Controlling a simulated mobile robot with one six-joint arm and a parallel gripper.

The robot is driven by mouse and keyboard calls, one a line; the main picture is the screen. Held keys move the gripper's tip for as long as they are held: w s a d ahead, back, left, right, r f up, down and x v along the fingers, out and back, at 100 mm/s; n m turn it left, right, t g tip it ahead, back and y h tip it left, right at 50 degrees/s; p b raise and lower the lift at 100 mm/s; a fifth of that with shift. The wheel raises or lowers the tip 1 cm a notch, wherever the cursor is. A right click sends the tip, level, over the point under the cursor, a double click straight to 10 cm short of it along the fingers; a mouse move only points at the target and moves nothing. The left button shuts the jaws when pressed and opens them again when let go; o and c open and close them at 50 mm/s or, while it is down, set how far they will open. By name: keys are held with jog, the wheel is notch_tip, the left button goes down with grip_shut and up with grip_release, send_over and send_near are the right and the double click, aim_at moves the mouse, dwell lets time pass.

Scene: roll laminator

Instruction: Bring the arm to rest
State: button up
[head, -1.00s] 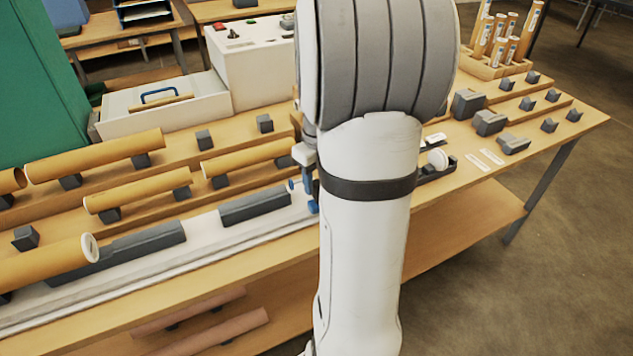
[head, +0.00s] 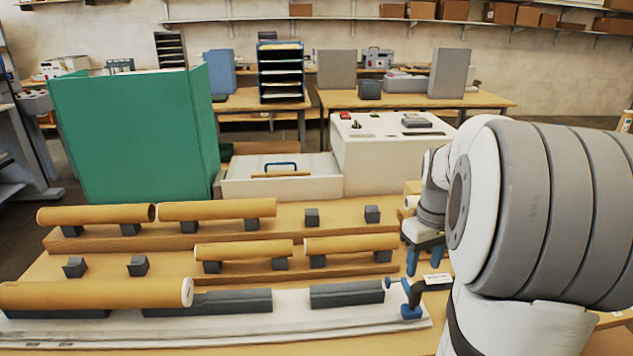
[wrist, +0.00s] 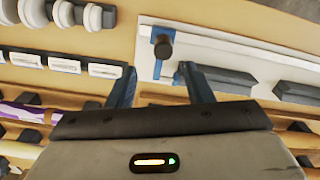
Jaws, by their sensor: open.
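My gripper (head: 425,262) hangs over the workbench at the right in the head view, its blue fingers pointing down. In the wrist view my gripper (wrist: 158,88) shows its two blue fingers apart with nothing between them. My white and grey arm fills the right side of the head view and hides the bench behind it. A blue clamp (head: 410,306) stands at the right end of the white rail (head: 250,327), below and in front of the gripper. In the wrist view the clamp (wrist: 161,42) lies beyond the fingers. I cannot tell the exact gap.
Brown tubes (head: 215,209) lie on grey blocks along the bench steps. A longer tube (head: 90,294) lies at the rail's left end. A white machine (head: 385,150) with an open drawer (head: 283,186) and a green panel (head: 150,135) stand behind.

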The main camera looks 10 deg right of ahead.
jog(key=s+a+t, duration=0.1)
jog(key=s+a, duration=0.4)
jog(key=a, duration=0.5)
jog(key=s+a+m+t, duration=0.1)
jog(key=s+a+t, duration=0.1)
jog(key=s+a, duration=0.4)
jog(key=a, duration=0.4)
jog(key=shift+s+a+f, duration=0.15)
jog(key=shift+s+f, duration=0.05)
